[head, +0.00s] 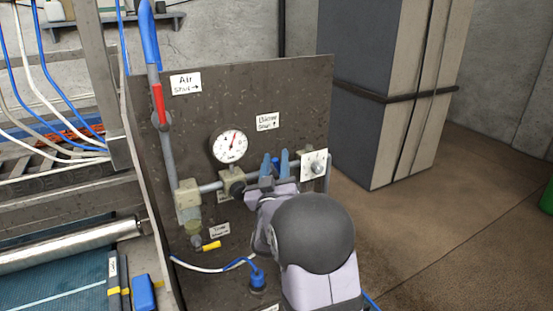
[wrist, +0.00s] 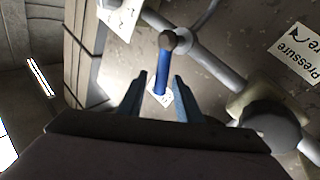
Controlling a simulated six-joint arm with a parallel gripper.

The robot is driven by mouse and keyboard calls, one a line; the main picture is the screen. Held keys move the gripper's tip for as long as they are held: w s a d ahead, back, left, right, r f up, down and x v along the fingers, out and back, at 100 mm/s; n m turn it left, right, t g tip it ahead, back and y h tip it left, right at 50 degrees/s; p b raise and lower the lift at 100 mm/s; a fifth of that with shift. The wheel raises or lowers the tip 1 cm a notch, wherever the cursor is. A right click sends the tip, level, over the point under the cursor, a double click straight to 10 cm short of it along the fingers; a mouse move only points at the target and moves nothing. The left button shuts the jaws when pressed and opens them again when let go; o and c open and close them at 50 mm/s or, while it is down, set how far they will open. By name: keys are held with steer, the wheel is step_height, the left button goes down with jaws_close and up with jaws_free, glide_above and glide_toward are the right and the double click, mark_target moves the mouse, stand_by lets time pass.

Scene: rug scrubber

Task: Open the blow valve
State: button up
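The blow valve has a blue lever (wrist: 163,70) on a grey pivot (wrist: 168,40) on the pipe. The lever stands crosswise to the pipe, its free end over a small white label. My gripper is open in the wrist view (wrist: 160,88), one finger on each side of the lever's free end, with small gaps visible. In the head view my gripper (head: 275,163) is at the pipe between the gauge and the white plate. My wrist hides part of the pipe there, and the lever is hard to tell from the blue fingers.
A dark panel (head: 300,85) carries the pipes, a round gauge (head: 230,146), a regulator (head: 233,182), a white plate (head: 314,165), a yellow-handled valve (head: 208,246) and a red lever (head: 158,103). A tall grey cabinet (head: 360,90) stands behind.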

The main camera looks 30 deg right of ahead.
mark_target(275, 162)
steer(key=shift+b+v, duration=0.6)
steer(key=shift+v, duration=1.35)
steer(key=c, duration=0.6)
steer(key=shift+r, duration=0.25)
jaws_close()
steer(key=shift+s+a+r+m+t, duration=0.15)
steer(key=shift+r+m+t, duration=0.3)
steer(key=shift+r, duration=0.5)
steer(key=shift+s+r+m+y, duration=0.15)
steer(key=shift+s+m, duration=0.25)
steer(key=shift+m, duration=0.2)
steer(key=shift+s+r+m+y, duration=0.1)
steer(key=shift+s+m+y, duration=0.05)
steer(key=shift+s+m, duration=0.35)
steer(key=s+d+f+m+b, duration=0.2)
steer(key=s+m, duration=0.5)
steer(key=m, duration=0.7)
steer(key=shift+s+d+f+g+b, duration=0.2)
steer(key=shift+s+f+g+b, duration=0.15)
steer(key=shift+f+b, duration=0.45)
